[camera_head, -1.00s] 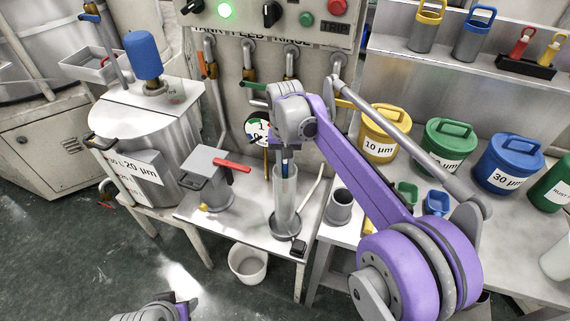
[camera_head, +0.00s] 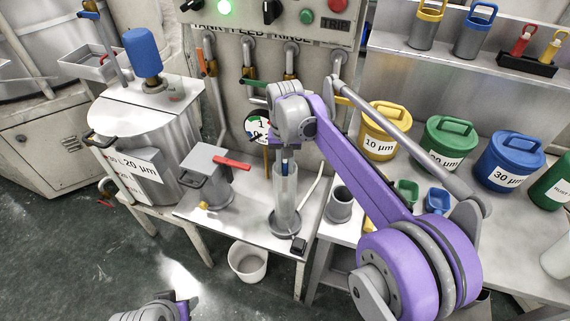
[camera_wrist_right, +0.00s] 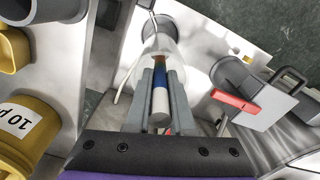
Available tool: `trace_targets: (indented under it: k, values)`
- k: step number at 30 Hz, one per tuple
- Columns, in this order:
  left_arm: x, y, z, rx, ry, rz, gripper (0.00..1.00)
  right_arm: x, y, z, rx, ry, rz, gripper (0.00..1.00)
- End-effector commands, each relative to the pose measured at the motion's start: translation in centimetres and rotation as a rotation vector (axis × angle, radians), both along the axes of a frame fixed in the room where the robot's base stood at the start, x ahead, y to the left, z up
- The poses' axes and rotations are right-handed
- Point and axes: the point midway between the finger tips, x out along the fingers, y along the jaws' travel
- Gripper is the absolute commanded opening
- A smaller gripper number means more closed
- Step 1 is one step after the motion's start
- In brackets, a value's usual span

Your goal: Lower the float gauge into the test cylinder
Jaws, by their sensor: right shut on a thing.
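The test cylinder (camera_head: 286,205) is a clear upright tube on a round grey foot, standing at the front of the white bench. In the right wrist view the clear cylinder (camera_wrist_right: 146,68) lies beyond the fingertips. My right gripper (camera_head: 285,158) is right over the cylinder's mouth, pointing down. In the wrist view its two grey fingers (camera_wrist_right: 160,98) are shut on the float gauge (camera_wrist_right: 160,101), a slim rod with white, blue and reddish-brown bands. The gauge's far end appears within the cylinder's outline; its depth is unclear. Only my left arm's wrist housing shows, at the bottom edge.
A grey box with a red handle (camera_head: 232,163) stands left of the cylinder. A round dial (camera_head: 258,125) is behind. A grey cup (camera_head: 339,205) stands to the right, and a small black block (camera_head: 299,245) at the bench's front edge. A white bucket (camera_head: 248,262) is below.

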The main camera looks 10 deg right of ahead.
Motion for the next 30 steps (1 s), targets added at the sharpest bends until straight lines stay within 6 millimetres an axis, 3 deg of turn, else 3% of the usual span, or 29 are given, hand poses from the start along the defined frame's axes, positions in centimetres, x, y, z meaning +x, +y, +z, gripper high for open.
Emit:
trace_targets:
  k: [30]
  values:
    - [-0.1, 0.0, -0.9, 0.0, 0.003, 0.0, 0.5, 0.0, 0.0, -1.6, 0.0, 0.0, 0.0, 0.0]
